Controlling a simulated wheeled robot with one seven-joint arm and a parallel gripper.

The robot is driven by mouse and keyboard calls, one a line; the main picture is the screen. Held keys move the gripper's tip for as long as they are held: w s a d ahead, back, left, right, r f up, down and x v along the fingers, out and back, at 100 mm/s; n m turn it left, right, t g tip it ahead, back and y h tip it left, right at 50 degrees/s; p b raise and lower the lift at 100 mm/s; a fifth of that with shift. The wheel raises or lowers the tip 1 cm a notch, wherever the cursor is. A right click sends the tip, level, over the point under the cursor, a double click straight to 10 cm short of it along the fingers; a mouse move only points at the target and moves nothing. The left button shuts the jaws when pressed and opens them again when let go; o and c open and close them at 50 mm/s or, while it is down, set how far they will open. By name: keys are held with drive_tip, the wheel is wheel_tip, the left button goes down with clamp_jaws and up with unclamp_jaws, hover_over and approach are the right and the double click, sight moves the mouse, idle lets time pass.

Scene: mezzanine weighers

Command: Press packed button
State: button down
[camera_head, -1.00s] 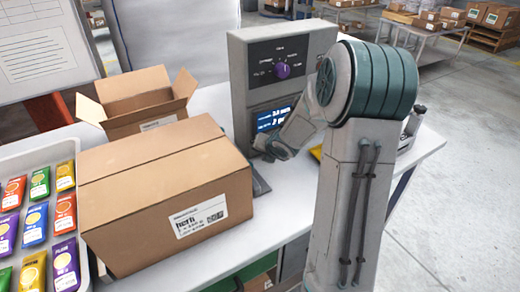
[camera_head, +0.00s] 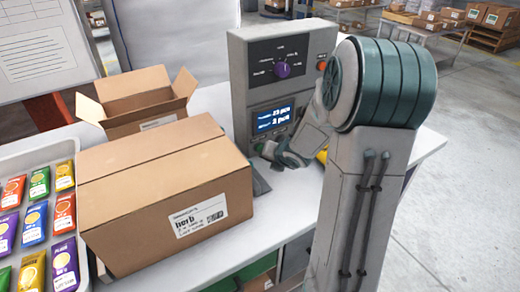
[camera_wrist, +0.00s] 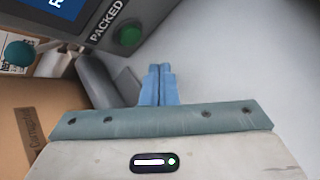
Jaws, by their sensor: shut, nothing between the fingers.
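The green packed button (camera_wrist: 128,36) shows in the wrist view at the top, beside the white label PACKED on the grey weigher panel (camera_wrist: 150,12). My gripper's two blue fingers (camera_wrist: 160,82) are together and empty, below and to the right of the button, apart from it. In the head view the grey weigher (camera_head: 240,120) stands upright with a purple knob (camera_head: 282,70), an orange button (camera_head: 321,66) and a lit blue screen (camera_head: 273,116). In that view my gripper (camera_head: 268,150) is low in front of the weigher, partly hidden; the packed button cannot be made out there.
A closed carton (camera_head: 150,175) labelled herb stands left of my gripper. An open carton (camera_head: 140,105) is behind it. A tray (camera_head: 87,235) of coloured packets is at far left. A teal round knob (camera_wrist: 19,53) shows in the wrist view. Bare white table lies right of the fingers.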

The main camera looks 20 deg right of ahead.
drive_tip(key=shift+s+d, duration=0.2)
drive_tip(key=shift+s, duration=0.85)
drive_tip(key=shift+s+r+m, duration=0.15)
drive_tip(key=shift+r+m, duration=0.3)
drive_tip(key=shift+m, duration=0.15)
drive_tip(key=s+a+r+m+g, duration=0.2)
drive_tip(key=s+a+r+m, duration=0.1)
drive_tip(key=s+m, duration=0.4)
drive_tip(key=s+a+r+m+g, duration=0.2)
drive_tip(key=s+a+r+m, duration=0.2)
drive_tip(key=s+m, duration=0.4)
drive_tip(key=s+a+r+m+g, duration=0.2)
drive_tip(key=s+a+r+m, duration=0.2)
drive_tip(key=s+m, duration=0.4)
drive_tip(key=m+p, duration=0.1)
drive_tip(key=m, duration=0.4)
drive_tip(key=shift+a+m+h, duration=0.3)
drive_tip(key=shift+h, duration=0.1)
